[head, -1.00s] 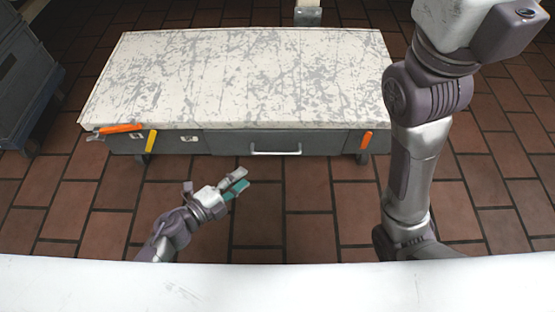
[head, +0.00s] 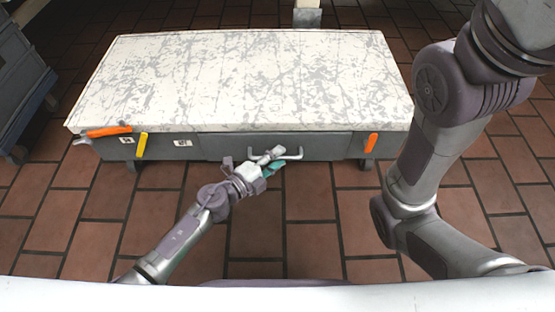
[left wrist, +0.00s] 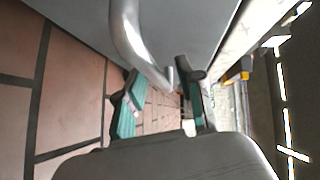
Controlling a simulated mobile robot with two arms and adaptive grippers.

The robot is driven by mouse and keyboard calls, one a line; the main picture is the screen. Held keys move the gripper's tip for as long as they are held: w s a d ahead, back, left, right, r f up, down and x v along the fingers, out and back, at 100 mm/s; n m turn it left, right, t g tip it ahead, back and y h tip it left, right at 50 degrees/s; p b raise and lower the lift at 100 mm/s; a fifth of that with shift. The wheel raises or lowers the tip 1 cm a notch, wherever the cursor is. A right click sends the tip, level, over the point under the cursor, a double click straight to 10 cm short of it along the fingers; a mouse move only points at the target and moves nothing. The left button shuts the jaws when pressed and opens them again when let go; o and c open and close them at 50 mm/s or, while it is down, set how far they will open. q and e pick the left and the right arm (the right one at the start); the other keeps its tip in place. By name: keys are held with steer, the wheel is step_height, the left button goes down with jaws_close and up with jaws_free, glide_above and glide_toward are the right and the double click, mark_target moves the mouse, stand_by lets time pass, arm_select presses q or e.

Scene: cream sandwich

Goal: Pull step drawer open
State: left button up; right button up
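The step drawer (head: 225,146) is a dark grey front under a white, worn step top (head: 240,80), and it looks closed. Its silver bar handle (head: 296,155) is on the front, right of middle. My left gripper (head: 270,161) is at the handle, its fingers overlapping it. In the left wrist view, the curved handle (left wrist: 132,45) runs between the two open, teal-padded fingers of my left gripper (left wrist: 160,88). Clear contact with the handle cannot be told. My right arm shows at the right, but its gripper is out of view.
An orange-handled tool (head: 108,131) lies at the step's front left corner. A yellow strip (head: 142,145) and an orange strip (head: 371,143) are on the front. A dark cart (head: 20,90) stands at the far left. The brick-tiled floor (head: 300,240) before the step is clear.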

arm_select(q)
steer(key=shift+w+d, duration=0.2)
jaws_close()
steer(key=shift+s+a, duration=0.1)
stand_by(0.4)
